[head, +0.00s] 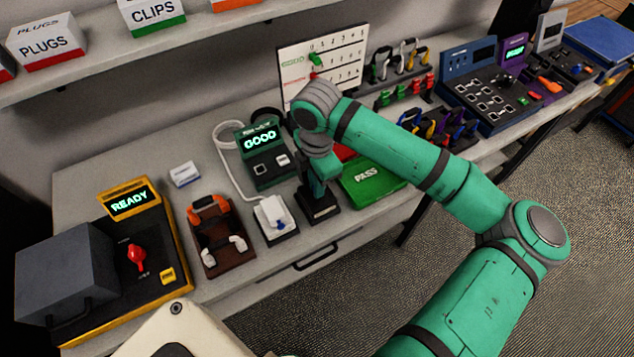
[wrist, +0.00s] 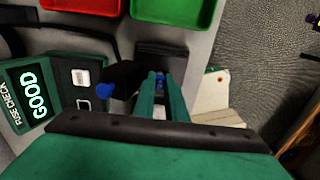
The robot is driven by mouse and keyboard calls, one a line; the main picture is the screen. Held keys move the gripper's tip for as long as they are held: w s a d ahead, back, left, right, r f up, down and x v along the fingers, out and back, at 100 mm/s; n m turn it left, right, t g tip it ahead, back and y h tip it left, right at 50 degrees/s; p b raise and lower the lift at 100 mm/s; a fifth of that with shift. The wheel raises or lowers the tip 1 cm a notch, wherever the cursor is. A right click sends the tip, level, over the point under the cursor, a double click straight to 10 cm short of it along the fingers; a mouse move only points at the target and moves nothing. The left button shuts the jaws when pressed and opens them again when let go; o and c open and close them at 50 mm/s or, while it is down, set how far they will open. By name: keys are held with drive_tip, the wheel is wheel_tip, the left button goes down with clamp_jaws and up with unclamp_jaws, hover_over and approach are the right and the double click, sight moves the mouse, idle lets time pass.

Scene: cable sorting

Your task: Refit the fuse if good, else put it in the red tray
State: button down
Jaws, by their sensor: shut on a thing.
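The fuse checker (head: 262,150) stands mid-bench with a lit GOOD display, which also shows in the wrist view (wrist: 35,95). In the head view, a white cabled unit (head: 275,218) with a blue part on top stands in front of it. My gripper (wrist: 162,82) is shut on a small blue piece, seemingly the fuse, largely hidden between the fingers. In the head view my gripper is right of the white unit, near a dark block (head: 319,206). The red tray (head: 345,151) is partly behind my arm. It shows at the top of the wrist view (wrist: 82,4).
The green PASS tray (head: 372,186) lies right of my gripper. A brown holder (head: 217,240) with orange and white clips and a yellow-edged READY unit (head: 130,200) stand to the left. A white board (head: 325,60) stands behind. A shelf (head: 150,45) overhangs the back.

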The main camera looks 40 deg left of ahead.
drive_tip(key=shift+f, duration=0.15)
idle(0.5)
drive_tip(key=c, duration=1.7)
unclamp_jaws()
drive_tip(key=shift+o, duration=0.4)
